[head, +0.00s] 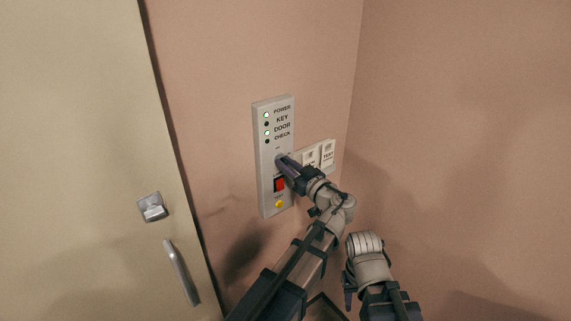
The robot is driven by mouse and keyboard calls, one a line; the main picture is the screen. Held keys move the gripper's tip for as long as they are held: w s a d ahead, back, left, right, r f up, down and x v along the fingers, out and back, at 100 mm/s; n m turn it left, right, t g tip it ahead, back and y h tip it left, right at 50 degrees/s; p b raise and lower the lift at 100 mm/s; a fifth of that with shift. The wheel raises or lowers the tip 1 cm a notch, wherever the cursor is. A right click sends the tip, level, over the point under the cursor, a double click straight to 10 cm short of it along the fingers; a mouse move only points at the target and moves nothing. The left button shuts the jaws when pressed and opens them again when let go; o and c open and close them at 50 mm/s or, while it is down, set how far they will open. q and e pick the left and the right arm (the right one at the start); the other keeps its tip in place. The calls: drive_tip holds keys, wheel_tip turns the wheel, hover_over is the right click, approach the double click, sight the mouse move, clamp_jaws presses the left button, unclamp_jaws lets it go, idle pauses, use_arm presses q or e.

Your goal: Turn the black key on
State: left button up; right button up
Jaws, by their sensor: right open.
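A grey control panel (264,150) is on the pink wall, with lamps labelled POWER, KEY, DOOR and CHECK. The POWER and DOOR lamps look lit; the KEY and CHECK lamps look dark. My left gripper (281,162) reaches the panel's middle, above the red switch (280,184). Its fingertips cover the spot where a key or its lock could be, so I cannot make out the black key, or whether the fingers are shut on it. My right gripper (349,289) is open, low beside my folded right arm and away from the panel.
A yellow button (280,204) is at the panel's bottom. A white switch plate (328,152) with a TEST label is just right of the panel, close to my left wrist. A room corner lies further right. A beige door (85,120) with a metal handle (181,273) is at left.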

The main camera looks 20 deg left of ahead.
use_arm(q)
clamp_jaws()
drive_tip(key=shift+m, duration=0.4)
drive_tip(key=m, duration=1.2)
drive_tip(key=shift+w+d+f, duration=0.1)
drive_tip(key=shift+f, duration=0.05)
drive_tip(key=m, duration=0.4)
drive_tip(key=shift+m, duration=0.7)
drive_tip(key=shift+f, duration=0.1)
